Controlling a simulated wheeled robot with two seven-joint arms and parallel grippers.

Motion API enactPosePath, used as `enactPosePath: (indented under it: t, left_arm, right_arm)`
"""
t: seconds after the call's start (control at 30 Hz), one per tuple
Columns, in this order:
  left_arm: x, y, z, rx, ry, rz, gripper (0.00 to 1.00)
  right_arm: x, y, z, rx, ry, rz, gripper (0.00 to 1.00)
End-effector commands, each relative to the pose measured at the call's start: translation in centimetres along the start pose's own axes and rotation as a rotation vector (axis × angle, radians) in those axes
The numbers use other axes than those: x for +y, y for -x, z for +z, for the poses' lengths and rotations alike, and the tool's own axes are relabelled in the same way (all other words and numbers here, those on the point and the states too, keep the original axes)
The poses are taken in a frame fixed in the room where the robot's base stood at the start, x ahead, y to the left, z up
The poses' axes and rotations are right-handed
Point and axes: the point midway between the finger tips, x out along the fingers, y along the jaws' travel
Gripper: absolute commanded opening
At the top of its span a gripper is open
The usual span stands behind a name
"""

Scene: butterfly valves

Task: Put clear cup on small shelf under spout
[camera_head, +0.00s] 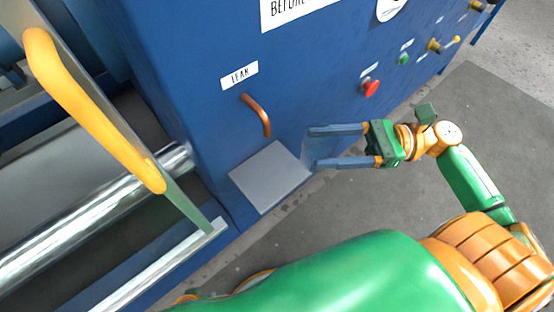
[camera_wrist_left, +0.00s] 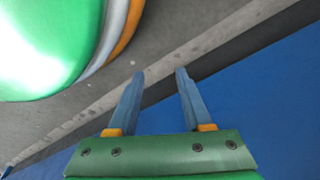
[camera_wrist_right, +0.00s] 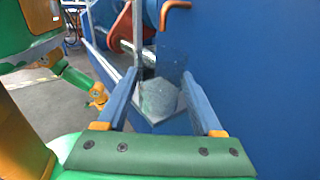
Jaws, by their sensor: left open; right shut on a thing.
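The clear cup (camera_wrist_right: 158,98) is a faint see-through cylinder between the fingers of my right gripper (camera_wrist_right: 155,85) in the right wrist view. In the head view the right gripper (camera_head: 308,147) is shut on the cup (camera_head: 318,150), right beside the small shelf's right edge. The small grey shelf (camera_head: 268,178) juts from the blue panel below the copper spout (camera_head: 257,114). In the right wrist view the spout (camera_wrist_right: 172,10) is at the top and the shelf shows through and beyond the cup. My left gripper (camera_wrist_left: 160,72) is open and empty in the left wrist view.
The blue panel (camera_head: 190,60) carries a LEAK label (camera_head: 239,75), a red button (camera_head: 370,87), a green button (camera_head: 404,59) and knobs to the right. A yellow handrail (camera_head: 95,115) and a shiny metal pipe (camera_head: 90,220) lie left of the shelf. Grey floor is open at right.

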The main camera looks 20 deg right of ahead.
Motion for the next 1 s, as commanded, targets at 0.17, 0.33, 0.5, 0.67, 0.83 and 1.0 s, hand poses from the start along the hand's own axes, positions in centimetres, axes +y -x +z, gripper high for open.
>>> enactPosePath:
  t: [0.17,0.33,0.5,0.67,0.83,1.0]
  left_arm:
    - [-0.1,0.1,0.2,-0.001,-0.001,-0.003,0.5]
    - [-0.3,0.0,0.3,0.001,-0.001,-0.005,0.5]
    - [0.1,0.0,-0.9,0.011,0.002,0.002,0.5]
    - [0.1,0.6,-1.5,0.012,0.003,0.002,0.5]
    - [0.1,0.6,-1.5,0.012,0.003,0.002,0.5]
    - [0.1,0.9,-1.9,0.015,0.004,0.002,0.5]
  right_arm:
    - [0.1,-5.5,0.2,-0.003,0.004,0.004,0.14]
    - [0.0,-8.1,0.0,-0.001,0.001,0.001,0.14]
    - [-0.2,-8.4,-3.1,0.0,-0.002,-0.002,0.14]
    - [-0.2,-8.4,-3.6,0.0,-0.001,-0.001,0.14]
    - [-0.2,-8.4,-3.7,0.001,-0.001,-0.001,0.14]
    - [-0.2,-8.4,-3.7,0.001,-0.001,-0.001,0.81]
